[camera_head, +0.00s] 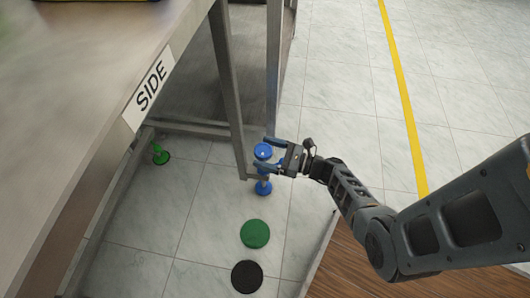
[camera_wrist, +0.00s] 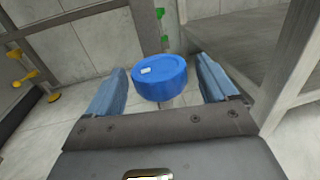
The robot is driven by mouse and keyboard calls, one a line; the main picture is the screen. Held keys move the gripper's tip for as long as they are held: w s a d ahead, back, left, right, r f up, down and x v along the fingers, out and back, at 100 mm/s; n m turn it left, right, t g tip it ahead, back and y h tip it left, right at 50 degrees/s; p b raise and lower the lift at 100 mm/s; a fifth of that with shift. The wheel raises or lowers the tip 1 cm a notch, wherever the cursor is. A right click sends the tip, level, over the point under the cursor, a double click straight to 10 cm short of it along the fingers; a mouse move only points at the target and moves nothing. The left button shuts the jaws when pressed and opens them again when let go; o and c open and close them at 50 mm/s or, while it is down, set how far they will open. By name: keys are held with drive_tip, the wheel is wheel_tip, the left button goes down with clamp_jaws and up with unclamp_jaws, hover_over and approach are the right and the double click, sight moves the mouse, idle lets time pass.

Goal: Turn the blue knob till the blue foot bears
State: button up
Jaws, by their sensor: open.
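The blue knob (camera_head: 263,151) is a round blue cap at the foot of the table's near leg. In the wrist view the blue knob (camera_wrist: 159,78) has a small white mark on its top. My gripper (camera_head: 269,153) is open, with its two blue fingers on either side of the knob. In the wrist view the gripper (camera_wrist: 160,92) shows gaps between each finger and the knob. The blue foot (camera_head: 263,188) is below the knob, close to the floor; whether it touches the floor is too small to tell. The wrist view hides the foot.
A table marked SIDE (camera_head: 150,88) stands at the left on metal legs. A green foot (camera_head: 160,155) is at another leg. A green disc (camera_head: 254,234) and a black disc (camera_head: 247,276) lie on the tiled floor. A yellow line (camera_head: 405,100) crosses clear floor at the right.

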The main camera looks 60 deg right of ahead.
drive_tip(key=shift+w, duration=0.4)
drive_tip(key=shift+c, duration=0.4)
drive_tip(key=shift+a, duration=0.1)
drive_tip(key=c, duration=0.9)
